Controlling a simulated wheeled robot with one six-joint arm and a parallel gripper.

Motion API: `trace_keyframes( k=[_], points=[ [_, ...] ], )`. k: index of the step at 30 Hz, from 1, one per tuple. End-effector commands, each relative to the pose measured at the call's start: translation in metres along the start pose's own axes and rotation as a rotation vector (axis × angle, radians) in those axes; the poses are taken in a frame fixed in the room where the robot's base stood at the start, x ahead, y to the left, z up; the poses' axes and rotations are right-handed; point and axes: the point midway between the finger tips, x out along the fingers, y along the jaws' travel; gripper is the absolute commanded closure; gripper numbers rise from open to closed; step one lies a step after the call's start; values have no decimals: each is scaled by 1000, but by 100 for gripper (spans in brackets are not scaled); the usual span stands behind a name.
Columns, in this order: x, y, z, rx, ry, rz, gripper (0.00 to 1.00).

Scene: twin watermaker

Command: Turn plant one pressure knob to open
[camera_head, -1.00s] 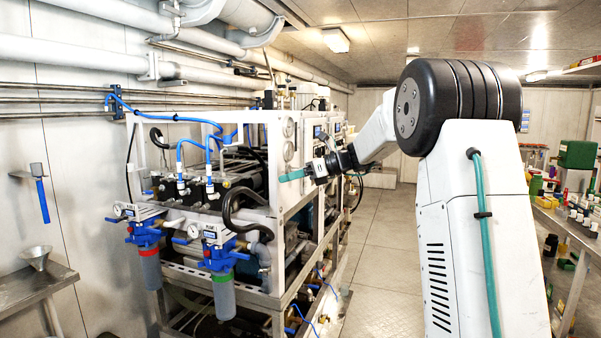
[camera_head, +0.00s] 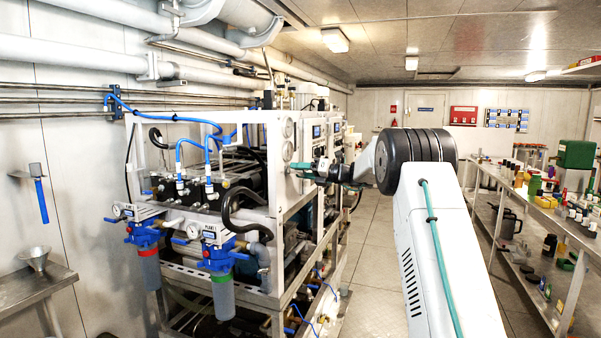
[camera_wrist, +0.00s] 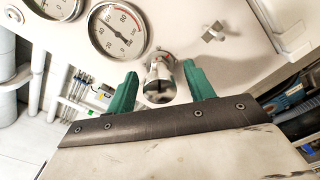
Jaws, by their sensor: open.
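The pressure knob (camera_wrist: 160,80) is a shiny metal knob on the pale panel, below a round dial gauge, in the wrist view. My gripper (camera_wrist: 160,92) is open, with one green finger on each side of the knob. I cannot tell whether either finger touches it. In the head view my gripper (camera_head: 304,172) is at the front panel of the watermaker (camera_head: 272,140), below the round gauges. The knob is too small to make out there.
A large gauge (camera_wrist: 117,30) sits just above the knob, with a second gauge at its upper left. A small metal fitting (camera_wrist: 213,32) is on the panel to the right. Blue filter housings (camera_head: 218,255) stand at the rack's front left. A shelf with bottles (camera_head: 560,215) lines the right side.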

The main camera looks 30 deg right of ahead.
Motion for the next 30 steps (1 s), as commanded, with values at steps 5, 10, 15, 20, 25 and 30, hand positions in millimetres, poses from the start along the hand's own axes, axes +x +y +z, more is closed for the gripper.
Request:
trace_keyframes(
  k=[5,10,15,20,25,30],
  points=[
    [5,0,0,0,0,0,47],
    [4,0,0,0,0,0,52],
    [4,0,0,0,0,0,92],
    [4,0,0,-3,0,-1,92],
    [3,0,0,-35,0,-1,92],
    [3,0,0,-118,0,-1,92]
  ],
)
